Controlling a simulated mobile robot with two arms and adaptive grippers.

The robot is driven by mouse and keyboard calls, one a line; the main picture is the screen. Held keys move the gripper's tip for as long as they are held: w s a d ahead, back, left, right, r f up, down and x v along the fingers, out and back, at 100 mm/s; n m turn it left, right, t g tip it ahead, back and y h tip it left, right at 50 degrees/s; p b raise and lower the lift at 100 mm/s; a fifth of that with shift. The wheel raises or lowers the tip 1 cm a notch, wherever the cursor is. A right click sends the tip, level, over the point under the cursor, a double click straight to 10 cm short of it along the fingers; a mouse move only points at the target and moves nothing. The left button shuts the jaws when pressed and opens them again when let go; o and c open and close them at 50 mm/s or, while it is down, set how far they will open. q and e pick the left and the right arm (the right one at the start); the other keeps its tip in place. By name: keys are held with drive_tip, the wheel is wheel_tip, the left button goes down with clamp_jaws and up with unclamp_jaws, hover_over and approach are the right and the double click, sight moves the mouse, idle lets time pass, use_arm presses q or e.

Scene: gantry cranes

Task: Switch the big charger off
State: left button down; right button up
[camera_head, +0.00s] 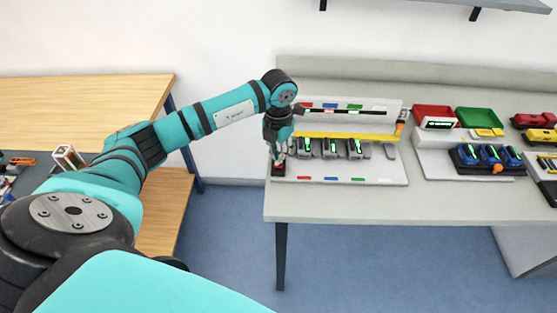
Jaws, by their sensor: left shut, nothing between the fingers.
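A white station (392,170) stands on the grey table, with a raised back panel and a yellow strip. Several grey units with green marks, such as one grey unit (329,148), stand in a row on it. I take this to be the big charger, but cannot be sure. My left gripper (279,160) is shut and empty, pointing down at the left end of the station. Just below its fingertips is a small dark block (278,171). I cannot tell whether they touch, or how any switch is set. My right gripper is not in view.
Right of the station are a red tray (434,112), a green tray (478,117) and a dark rack with blue units (488,157). Red and yellow items lie at the far right. A wooden table (90,92) stands left, beyond a floor gap.

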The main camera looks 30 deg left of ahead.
use_arm(q)
drive_tip(key=shift+f+b, duration=0.3)
drive_tip(key=shift+f, duration=0.15)
idle(0.4)
drive_tip(key=shift+f+b, duration=0.65)
drive_tip(key=shift+f, duration=0.15)
drive_tip(key=shift+s, duration=0.1)
idle(0.3)
drive_tip(key=shift+r+p, duration=0.65)
drive_tip(key=shift+r, duration=0.25)
drive_tip(key=shift+r+p, duration=1.65)
drive_tip(key=shift+r, duration=1)
